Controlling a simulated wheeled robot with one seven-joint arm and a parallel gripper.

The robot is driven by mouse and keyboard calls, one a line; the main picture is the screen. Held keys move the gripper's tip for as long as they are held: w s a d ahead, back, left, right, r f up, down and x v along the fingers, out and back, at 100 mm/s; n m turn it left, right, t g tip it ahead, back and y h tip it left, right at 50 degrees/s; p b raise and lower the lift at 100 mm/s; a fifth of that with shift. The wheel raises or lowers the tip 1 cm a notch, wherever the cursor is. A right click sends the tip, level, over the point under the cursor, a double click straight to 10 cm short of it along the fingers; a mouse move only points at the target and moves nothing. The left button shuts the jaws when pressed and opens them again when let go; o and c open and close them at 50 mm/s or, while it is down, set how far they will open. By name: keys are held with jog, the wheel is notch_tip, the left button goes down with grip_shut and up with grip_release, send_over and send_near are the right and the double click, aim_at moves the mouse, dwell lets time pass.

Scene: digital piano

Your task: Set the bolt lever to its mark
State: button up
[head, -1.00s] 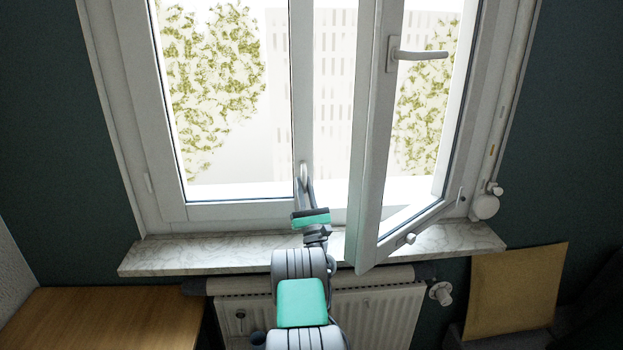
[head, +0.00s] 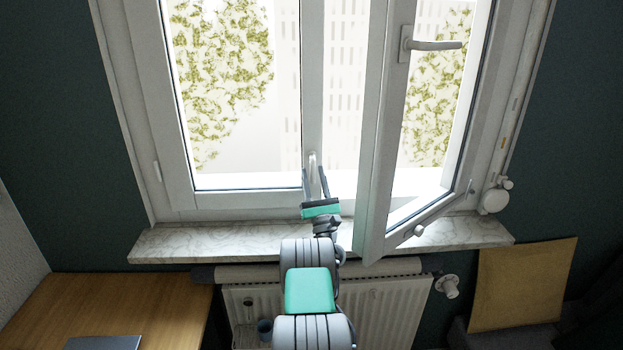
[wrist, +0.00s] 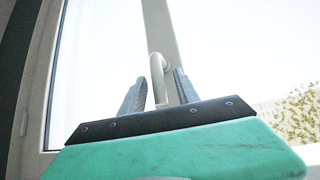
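The bolt lever (head: 312,159) is a slim pale lever low on the upright post beside the open sash. In the wrist view the lever (wrist: 156,64) has a curved top and hangs down between my fingers. My gripper (head: 314,174) is open, with one finger on each side of the lever. In the wrist view my gripper (wrist: 159,77) shows a gap on both sides of the lever, narrower on the left finger's side lower down. I cannot tell whether either finger touches it. The lever's lower end is hidden behind my gripper, and I cannot make out a mark.
The open window sash (head: 374,170) juts into the room just right of my arm, with its handle (head: 432,45) high up. The marble sill (head: 200,241) and the radiator (head: 385,305) lie below. A wooden desk (head: 150,300) stands at the left.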

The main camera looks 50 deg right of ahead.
jog(key=shift+s+a+f+b, duration=0.15)
jog(key=shift+f+b, duration=0.25)
jog(key=shift+b, duration=0.25)
jog(key=b+v, duration=0.6)
jog(key=shift+s+a+f+b, duration=0.25)
jog(key=shift+s+b, duration=0.15)
